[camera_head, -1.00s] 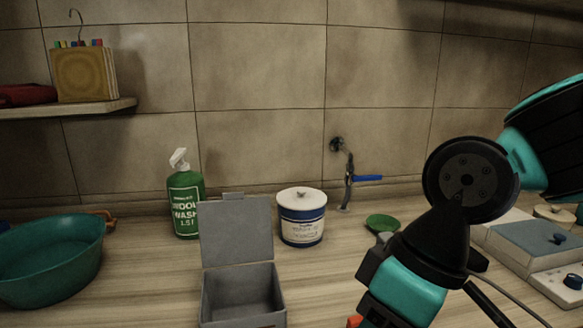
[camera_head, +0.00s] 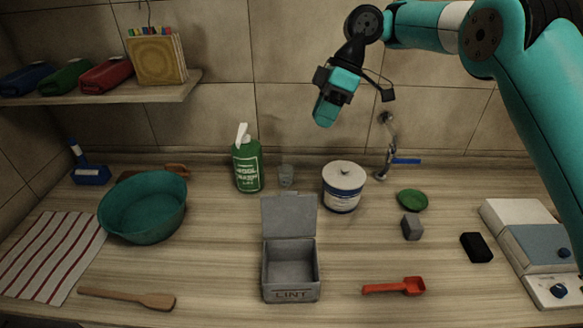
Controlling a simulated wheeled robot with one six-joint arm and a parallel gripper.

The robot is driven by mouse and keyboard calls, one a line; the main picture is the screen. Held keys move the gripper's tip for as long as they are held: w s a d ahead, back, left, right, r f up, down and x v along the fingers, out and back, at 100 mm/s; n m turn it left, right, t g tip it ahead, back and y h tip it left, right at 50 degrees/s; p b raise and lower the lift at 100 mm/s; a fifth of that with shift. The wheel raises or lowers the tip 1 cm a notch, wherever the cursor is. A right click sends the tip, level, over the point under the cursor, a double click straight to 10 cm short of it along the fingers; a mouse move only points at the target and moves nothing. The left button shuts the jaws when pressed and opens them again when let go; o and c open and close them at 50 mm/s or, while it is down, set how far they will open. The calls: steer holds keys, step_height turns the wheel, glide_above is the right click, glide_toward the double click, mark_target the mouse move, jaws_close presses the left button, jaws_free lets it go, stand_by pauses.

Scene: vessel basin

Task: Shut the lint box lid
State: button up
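The grey lint box (camera_head: 291,292) stands near the front middle of the counter, with "LINT" on its front. Its lid (camera_head: 289,215) is up, standing upright at the back edge, and the inside looks empty. My gripper (camera_head: 325,112) hangs in the air above and behind the box, slightly to its right, well apart from the lid. It points downward. Its fingers are too small and dark to tell whether they are open or shut.
A teal basin (camera_head: 143,208) is at left. A red scoop (camera_head: 396,287) lies right of the box, near a grey block (camera_head: 411,227).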

steer(key=b, duration=0.8)
glide_toward(289, 213)
steer(key=a+f, duration=0.2)
steer(key=a, duration=0.1)
steer(key=shift+s+a, duration=0.1)
steer(key=shift+s, duration=0.05)
steer(key=shift+r, duration=0.1)
steer(key=shift+c, duration=0.2)
jaws_close()
